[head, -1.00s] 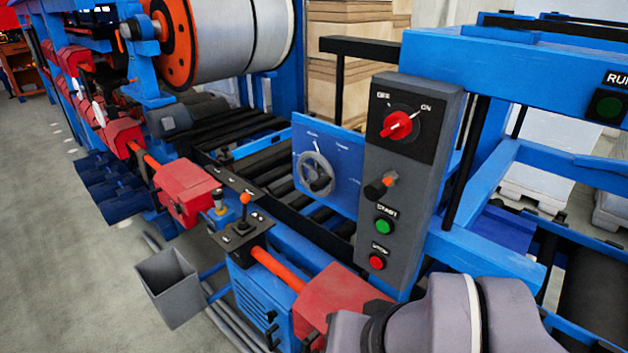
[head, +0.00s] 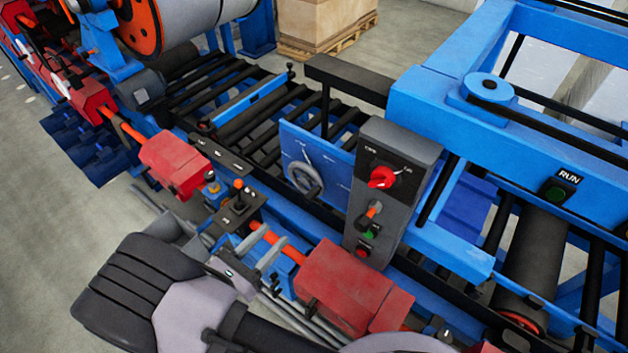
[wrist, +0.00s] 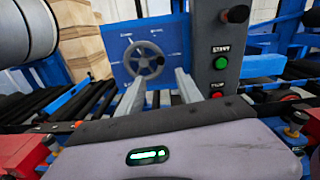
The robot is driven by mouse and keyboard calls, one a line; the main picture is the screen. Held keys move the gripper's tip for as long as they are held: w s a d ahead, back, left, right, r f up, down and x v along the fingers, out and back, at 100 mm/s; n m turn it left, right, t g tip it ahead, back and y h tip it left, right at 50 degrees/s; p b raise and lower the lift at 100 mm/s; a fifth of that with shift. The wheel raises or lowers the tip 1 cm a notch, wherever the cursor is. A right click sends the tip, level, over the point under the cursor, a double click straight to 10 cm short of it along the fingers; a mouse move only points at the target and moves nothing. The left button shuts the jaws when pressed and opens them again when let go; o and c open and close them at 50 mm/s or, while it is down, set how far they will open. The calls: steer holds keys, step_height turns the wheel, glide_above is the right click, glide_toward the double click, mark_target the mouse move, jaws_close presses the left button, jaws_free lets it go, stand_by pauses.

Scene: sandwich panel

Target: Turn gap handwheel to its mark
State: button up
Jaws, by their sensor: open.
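The gap handwheel (head: 305,179) is a grey spoked wheel with a dark knob, mounted on a blue plate (head: 324,166) with small white marks. In the wrist view the handwheel (wrist: 145,60) stands beyond my fingertips, with its knob at the right of the rim. White marks show on the plate (wrist: 172,37) above the wheel. My gripper (head: 263,241) is open and empty, in front of the machine and below the wheel in the head view. In the wrist view its two fingers (wrist: 158,90) point toward the wheel, apart from it.
A grey control box (head: 385,190) with a red rotary switch (head: 382,177), an orange-tipped lever and buttons stands right of the wheel. Red housings (head: 355,286) line the front edge. Black rollers (head: 250,115) lie behind.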

mark_target(306, 201)
steer(key=p+x, duration=0.1)
steer(key=x, duration=1.4)
jaws_close()
